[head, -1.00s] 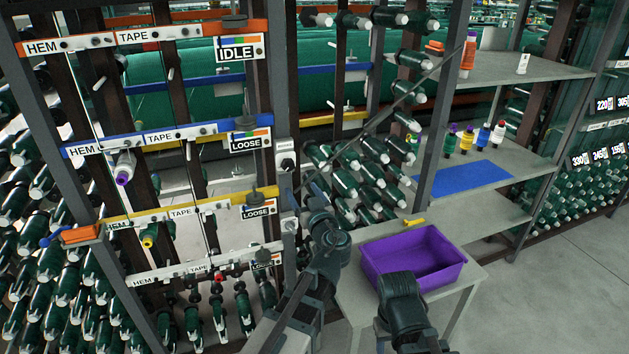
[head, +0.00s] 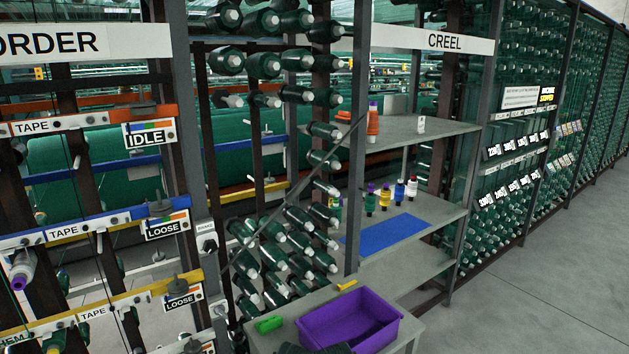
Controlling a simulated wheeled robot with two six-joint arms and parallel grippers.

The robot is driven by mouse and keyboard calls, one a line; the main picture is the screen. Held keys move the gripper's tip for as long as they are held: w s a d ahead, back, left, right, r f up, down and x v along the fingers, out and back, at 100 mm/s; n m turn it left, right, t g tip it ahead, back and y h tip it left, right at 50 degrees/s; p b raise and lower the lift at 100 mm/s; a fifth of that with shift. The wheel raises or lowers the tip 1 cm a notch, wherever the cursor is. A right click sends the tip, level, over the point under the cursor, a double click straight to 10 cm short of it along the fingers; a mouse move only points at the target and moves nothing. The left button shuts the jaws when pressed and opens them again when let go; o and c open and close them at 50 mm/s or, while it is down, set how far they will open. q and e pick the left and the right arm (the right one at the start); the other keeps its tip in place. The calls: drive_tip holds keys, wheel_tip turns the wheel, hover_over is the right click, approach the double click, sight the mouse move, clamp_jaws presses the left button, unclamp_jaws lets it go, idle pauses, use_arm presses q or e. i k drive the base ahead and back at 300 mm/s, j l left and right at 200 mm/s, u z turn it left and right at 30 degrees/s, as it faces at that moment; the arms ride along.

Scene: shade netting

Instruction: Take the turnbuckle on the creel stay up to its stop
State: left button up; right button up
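The creel stay (head: 298,191) is a thin dark bar. It runs diagonally from the upright under the CREEL sign down to the left, in front of rows of green bobbins. I cannot make out the turnbuckle on it; its lower end blends into the dark frame and bobbins. Neither gripper shows now. Only a dark piece of my own arm shows at the bottom edge, below the purple bin.
A small table (head: 405,333) holds a purple bin (head: 352,340), a green piece (head: 269,325) and a yellow piece (head: 346,285). Shelves with a blue mat (head: 388,234) and several spools stand behind. The labelled rack (head: 60,236) is at left. Floor (head: 540,290) at right is clear.

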sight(291, 197)
drive_tip(key=i+l, duration=0.2)
drive_tip(key=l, duration=0.2)
drive_tip(key=i+l+u, duration=0.15)
drive_tip(key=l, duration=0.2)
drive_tip(key=i+l, duration=0.15)
drive_tip(key=l, duration=0.25)
drive_tip(key=i+l+u, duration=0.15)
drive_tip(key=l, duration=0.3)
drive_tip(key=i+l, duration=0.15)
drive_tip(key=l, duration=0.25)
drive_tip(key=i+l+u, duration=0.1)
drive_tip(key=l, duration=0.35)
drive_tip(key=i+l+u, duration=0.1)
drive_tip(key=l, duration=0.3)
drive_tip(key=i+l, duration=0.2)
drive_tip(key=l, duration=0.25)
drive_tip(key=u, duration=0.05)
